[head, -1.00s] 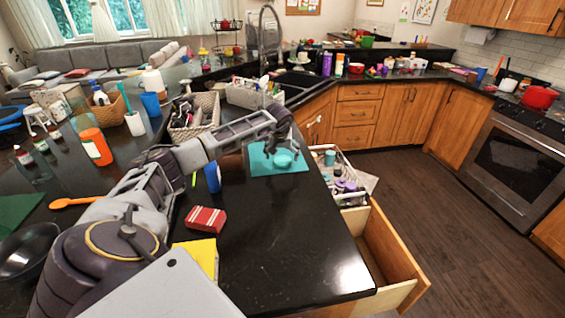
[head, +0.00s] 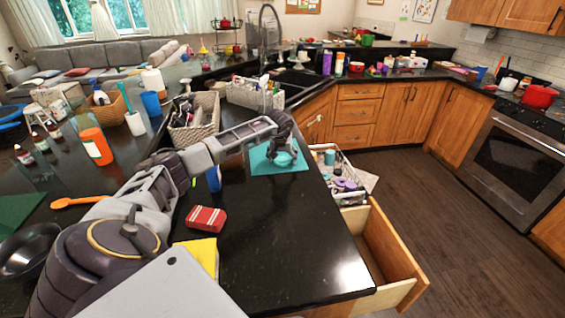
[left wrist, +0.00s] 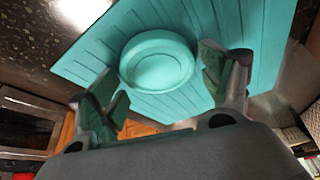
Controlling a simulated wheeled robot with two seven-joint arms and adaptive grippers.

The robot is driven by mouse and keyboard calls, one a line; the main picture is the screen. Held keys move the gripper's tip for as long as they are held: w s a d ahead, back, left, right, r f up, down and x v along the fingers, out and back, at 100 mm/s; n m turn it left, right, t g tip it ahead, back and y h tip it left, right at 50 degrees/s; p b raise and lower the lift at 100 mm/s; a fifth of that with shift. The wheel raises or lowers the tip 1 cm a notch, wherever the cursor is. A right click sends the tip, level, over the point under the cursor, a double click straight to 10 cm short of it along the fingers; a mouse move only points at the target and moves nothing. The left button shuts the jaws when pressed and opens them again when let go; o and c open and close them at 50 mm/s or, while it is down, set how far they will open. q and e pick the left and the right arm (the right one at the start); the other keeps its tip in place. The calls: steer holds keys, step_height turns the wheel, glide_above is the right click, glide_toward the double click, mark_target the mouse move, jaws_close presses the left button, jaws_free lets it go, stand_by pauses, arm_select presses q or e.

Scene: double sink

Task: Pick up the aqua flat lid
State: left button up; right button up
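The aqua flat lid (head: 284,159) is round and lies on an aqua ribbed mat (head: 262,166) on the black counter. In the left wrist view the lid (left wrist: 157,62) sits over the mat (left wrist: 95,55), in front of and roughly between my fingers. My left gripper (head: 287,153) is right over the lid in the head view and partly covers it. My right gripper is not in view.
A blue cup (head: 214,178), a red-and-white box (head: 206,219) and a wicker basket (head: 195,120) stand near my arm. An open drawer (head: 385,262) and a white rack (head: 343,178) are past the counter's right edge. The front counter (head: 290,255) is bare.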

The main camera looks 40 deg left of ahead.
mark_target(283, 159)
arm_select(q)
steer(key=c, duration=0.5)
steer(key=shift+r, duration=0.1)
steer(key=shift+c, duration=0.2)
step_height(283, 159, up, 10)
steer(key=shift+b, duration=0.4)
stand_by(0.4)
